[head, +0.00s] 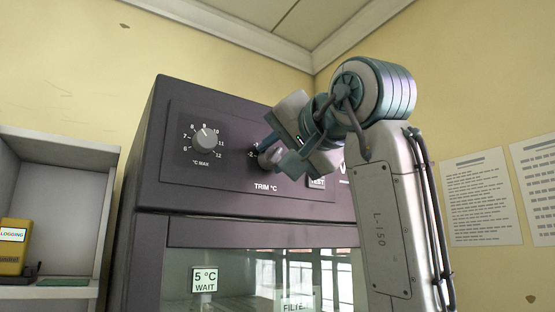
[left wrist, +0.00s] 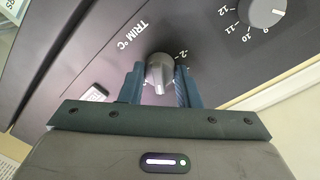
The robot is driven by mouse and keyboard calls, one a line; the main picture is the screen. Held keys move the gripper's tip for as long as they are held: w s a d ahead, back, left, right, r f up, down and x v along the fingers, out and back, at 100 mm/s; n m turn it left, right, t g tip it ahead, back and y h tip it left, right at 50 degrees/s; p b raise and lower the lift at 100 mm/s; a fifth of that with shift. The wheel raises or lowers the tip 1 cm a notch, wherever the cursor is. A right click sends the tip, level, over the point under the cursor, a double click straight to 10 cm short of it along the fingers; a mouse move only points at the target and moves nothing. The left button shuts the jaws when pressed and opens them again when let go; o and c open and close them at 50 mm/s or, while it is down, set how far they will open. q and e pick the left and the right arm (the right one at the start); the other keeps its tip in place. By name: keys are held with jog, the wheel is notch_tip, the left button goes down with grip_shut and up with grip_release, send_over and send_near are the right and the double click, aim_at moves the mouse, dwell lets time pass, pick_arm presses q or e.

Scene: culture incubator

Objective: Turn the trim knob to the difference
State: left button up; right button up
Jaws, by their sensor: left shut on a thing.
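The grey trim knob (head: 267,158) is on the dark upper panel of the incubator (head: 255,204), above the "TRIM °C" label. My left gripper (head: 272,153) is at this knob and hides much of it and most of its scale. In the left wrist view, the trim knob (left wrist: 159,72) sits between the two fingers of the left gripper (left wrist: 159,84), which are shut on it. A "-2" mark shows beside the knob; I cannot tell where its pointer stands. My right gripper is in neither view.
The °C MAX knob (head: 204,139) is left of the trim knob. A TEST button (head: 317,183) is close at its right. A "5 °C WAIT" sign (head: 204,280) shows at the glass below. A yellow logger (head: 14,248) reading LOGGING stands on a shelf at the left.

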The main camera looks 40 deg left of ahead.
pick_arm(q)
jog(key=shift+m, duration=0.6)
